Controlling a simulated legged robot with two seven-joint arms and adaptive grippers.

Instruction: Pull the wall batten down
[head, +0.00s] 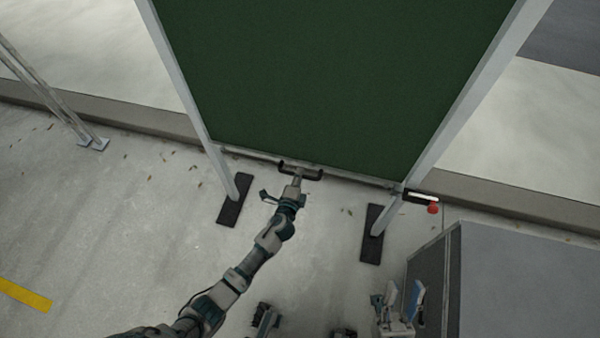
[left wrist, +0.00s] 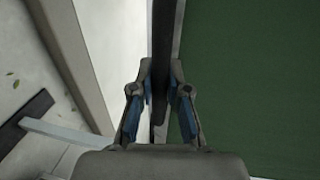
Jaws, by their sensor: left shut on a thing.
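A large green panel (head: 320,80) hangs between two pale posts, with the wall batten (head: 355,178) along its lower edge. My left gripper (head: 298,179) reaches up to the handle. In the left wrist view, my left gripper (left wrist: 161,85) has its blue-padded fingers on either side of a dark bar (left wrist: 161,40) and is shut on it, with the green panel (left wrist: 250,80) to the right. My right gripper (head: 397,295) is low in the head view, fingers apart and empty, beside a grey box.
The posts stand on black feet (head: 235,200) (head: 372,235). A red knob (head: 433,208) sticks out by the right post. A grey box (head: 520,280) fills the lower right. A metal stand (head: 55,95) is at far left, and a kerb runs behind.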

